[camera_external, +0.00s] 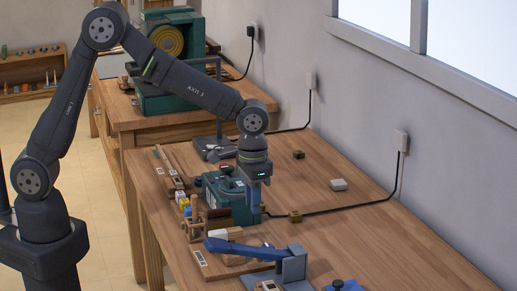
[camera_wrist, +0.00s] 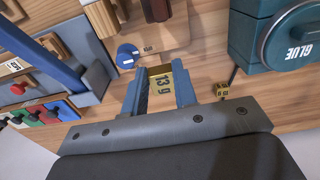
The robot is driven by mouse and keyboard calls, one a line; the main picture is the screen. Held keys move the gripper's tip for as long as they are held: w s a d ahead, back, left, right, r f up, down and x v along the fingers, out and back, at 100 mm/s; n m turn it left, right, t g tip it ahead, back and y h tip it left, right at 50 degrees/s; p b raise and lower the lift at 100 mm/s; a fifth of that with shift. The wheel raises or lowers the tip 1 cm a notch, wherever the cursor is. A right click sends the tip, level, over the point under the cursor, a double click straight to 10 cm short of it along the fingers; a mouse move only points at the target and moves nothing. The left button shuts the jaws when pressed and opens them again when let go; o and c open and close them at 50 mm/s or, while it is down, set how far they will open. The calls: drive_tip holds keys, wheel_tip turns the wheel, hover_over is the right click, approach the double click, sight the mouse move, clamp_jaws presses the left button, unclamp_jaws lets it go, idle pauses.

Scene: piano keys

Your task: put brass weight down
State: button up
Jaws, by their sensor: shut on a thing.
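My gripper (camera_wrist: 161,88) is shut on a brass weight marked 13 g (camera_wrist: 163,84), which sits between its blue fingers in the wrist view. The held weight cannot be made out there. Whether its underside touches the wooden bench (camera_external: 355,230) cannot be told. A second small brass block (camera_external: 295,216) stands on the bench to the right of my gripper; a small brass block also shows in the wrist view (camera_wrist: 222,90).
The glue pot (camera_wrist: 285,40) is close by in the wrist view. A blue lever press (camera_external: 243,249) stands at the front of the bench. A white block (camera_external: 338,185) and a dark block (camera_external: 298,154) lie farther back. The right part of the bench is mostly clear.

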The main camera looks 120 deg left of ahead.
drive_tip(key=s+a+n, duration=0.3)
drive_tip(key=a, duration=2.4)
drive_tip(key=shift+n, duration=0.7)
drive_tip(key=s+a+f, duration=0.2)
drive_tip(key=s+a, duration=0.2)
drive_tip(key=a, duration=0.3)
drive_tip(key=s+a+f, duration=0.2)
drive_tip(key=s+a, duration=0.3)
drive_tip(key=a, duration=0.2)
drive_tip(key=s+a+f, duration=0.2)
drive_tip(key=s+a, duration=0.2)
drive_tip(key=a, duration=0.3)
drive_tip(key=shift+s+a+f, duration=0.1)
drive_tip(key=shift+s+a, duration=0.05)
drive_tip(key=shift+a, duration=0.1)
drive_tip(key=shift+s+a+f, duration=0.35)
drive_tip(key=shift+s+a, duration=0.05)
drive_tip(key=shift+a, duration=0.1)
drive_tip(key=shift+f, duration=2)
drive_tip(key=shift+f, duration=0.1)
drive_tip(key=o, duration=1)
